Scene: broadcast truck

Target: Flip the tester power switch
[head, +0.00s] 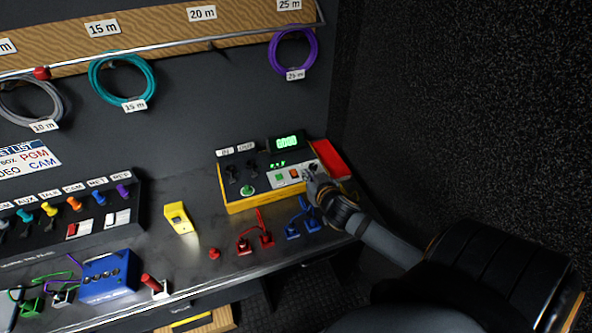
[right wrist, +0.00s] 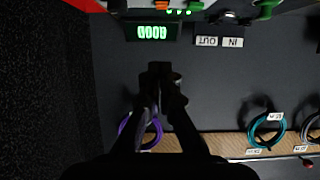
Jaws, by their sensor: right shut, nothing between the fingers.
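The tester (head: 262,200) is a yellow-edged box with a dark panel, standing on the bench at the right. Its display (head: 286,142) is lit green, and it also shows in the right wrist view (right wrist: 152,31). Small green and orange rocker switches (head: 287,177) sit on a white plate on its panel. My right gripper (head: 311,173) is shut and empty at the tester's right end, covering part of the panel there. I cannot make out which control is the power switch. In the right wrist view the shut fingers (right wrist: 160,70) point toward the tester. My left gripper is out of view.
A yellow device (head: 179,218) stands on the bench to the left. Coiled cables, including a purple one (head: 293,50), hang behind.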

